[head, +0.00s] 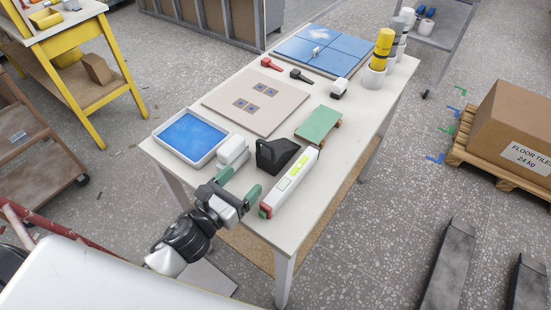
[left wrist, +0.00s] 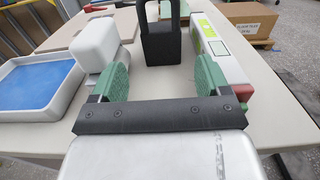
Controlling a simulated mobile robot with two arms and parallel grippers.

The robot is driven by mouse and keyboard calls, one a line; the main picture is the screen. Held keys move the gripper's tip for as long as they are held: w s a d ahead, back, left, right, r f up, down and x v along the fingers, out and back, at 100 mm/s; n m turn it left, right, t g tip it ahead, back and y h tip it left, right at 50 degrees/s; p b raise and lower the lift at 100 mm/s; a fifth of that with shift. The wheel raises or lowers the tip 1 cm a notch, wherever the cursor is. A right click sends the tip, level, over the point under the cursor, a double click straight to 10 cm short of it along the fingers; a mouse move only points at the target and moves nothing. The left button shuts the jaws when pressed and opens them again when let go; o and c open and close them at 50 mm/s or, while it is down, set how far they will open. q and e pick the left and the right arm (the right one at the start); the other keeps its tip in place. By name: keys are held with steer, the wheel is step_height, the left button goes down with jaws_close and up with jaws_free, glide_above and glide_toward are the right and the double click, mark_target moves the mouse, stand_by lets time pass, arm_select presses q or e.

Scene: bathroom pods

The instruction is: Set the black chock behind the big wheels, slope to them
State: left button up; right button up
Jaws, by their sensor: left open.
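The black chock (head: 276,156) stands on the white table (head: 164,153), between a white block and a long white tool. In the left wrist view the chock (left wrist: 160,45) shows its dark end face and an upright loop above it. My left gripper (head: 238,186) is open and empty, its green-padded fingers pointing toward the chock from the near edge of the table. In the left wrist view the chock lies ahead between the two fingers (left wrist: 162,78), apart from them. I cannot make out any big wheels for certain. My right gripper is not in view.
The white block (head: 233,152) and blue-filled tray (head: 190,138) stand left of the chock. The long white tool (head: 290,182) lies close on its right. A green board (head: 318,125) and tile panel (head: 255,103) lie beyond. A boxed pallet (head: 510,130) stands on the floor at right.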

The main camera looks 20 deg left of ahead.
mark_target(264, 157)
arm_select(q)
steer(key=x, duration=1.1)
steer(key=shift+p, duration=0.4)
steer(key=shift+s+r, duration=0.1)
steer(key=shift+s, duration=0.05)
steer(key=c, duration=0.8)
steer(key=shift+c, duration=0.7)
steer(key=shift+r, duration=0.15)
